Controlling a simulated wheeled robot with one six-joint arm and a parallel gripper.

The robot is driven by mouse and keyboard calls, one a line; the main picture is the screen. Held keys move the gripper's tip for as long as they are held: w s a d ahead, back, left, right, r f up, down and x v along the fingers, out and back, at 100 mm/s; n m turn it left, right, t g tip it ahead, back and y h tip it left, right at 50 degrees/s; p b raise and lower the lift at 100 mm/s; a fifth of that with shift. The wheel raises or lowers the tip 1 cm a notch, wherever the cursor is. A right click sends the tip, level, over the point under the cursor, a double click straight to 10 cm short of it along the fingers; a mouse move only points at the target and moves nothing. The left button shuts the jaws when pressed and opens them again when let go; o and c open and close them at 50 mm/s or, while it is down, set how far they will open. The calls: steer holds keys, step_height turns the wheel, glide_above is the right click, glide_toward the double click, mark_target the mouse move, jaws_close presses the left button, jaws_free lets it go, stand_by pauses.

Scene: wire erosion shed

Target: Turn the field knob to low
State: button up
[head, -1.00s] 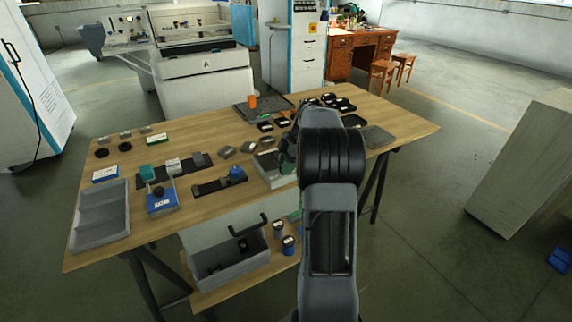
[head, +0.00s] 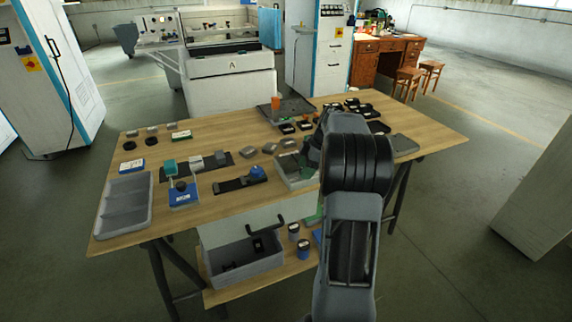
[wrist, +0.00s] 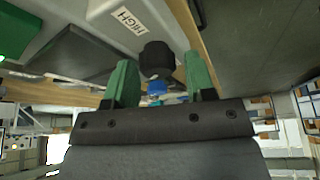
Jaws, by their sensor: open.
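In the wrist view a black round knob (wrist: 157,58) sits on a pale grey housing (wrist: 85,22). A white label reading HIGH (wrist: 129,19) is beside it; I see no LOW label. My gripper (wrist: 160,60) is open, its two green fingers on either side of the knob, with a visible gap at each side. I cannot tell how deep the fingers reach. In the head view my arm hides most of the gripper and the knob; a grey unit (head: 290,180) shows at the arm's left on the wooden table (head: 235,128).
A grey bin (head: 240,262) stands on the lower shelf. A green light (wrist: 2,58) shows at the wrist view's left edge.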

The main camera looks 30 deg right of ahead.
steer(key=m+t+h, duration=0.1)
steer(key=m, duration=0.5)
steer(key=m+t+h+p, duration=0.1)
steer(key=m, duration=0.1)
steer(key=shift+s+a+r+m+h, duration=0.1)
steer(key=shift+s+r+m+h, duration=0.05)
steer(key=shift+m+h, duration=0.15)
steer(key=m+h+p, duration=0.1)
steer(key=m+p, duration=0.2)
steer(key=shift+a+r+m, duration=0.1)
steer(key=shift+m, duration=0.3)
steer(key=m+h+p, duration=0.2)
steer(key=m+p, duration=0.2)
steer(key=shift+a+m, duration=0.15)
steer(key=shift+m, duration=0.15)
steer(key=v, duration=1.3)
steer(key=s+a+r+n+p, duration=0.1)
steer(key=s+a+r+p, duration=0.1)
steer(key=a, duration=0.3)
steer(key=s+a+r+n+p, duration=0.1)
steer(key=s+a+r+p, duration=0.1)
steer(key=a, duration=0.4)
steer(key=s+a+r+n+y+p, duration=0.1)
steer(key=s+a+p, duration=0.1)
steer(key=s+a, duration=0.2)
steer(key=shift+s+a+r+p, duration=0.4)
steer(key=shift+a, duration=0.55)
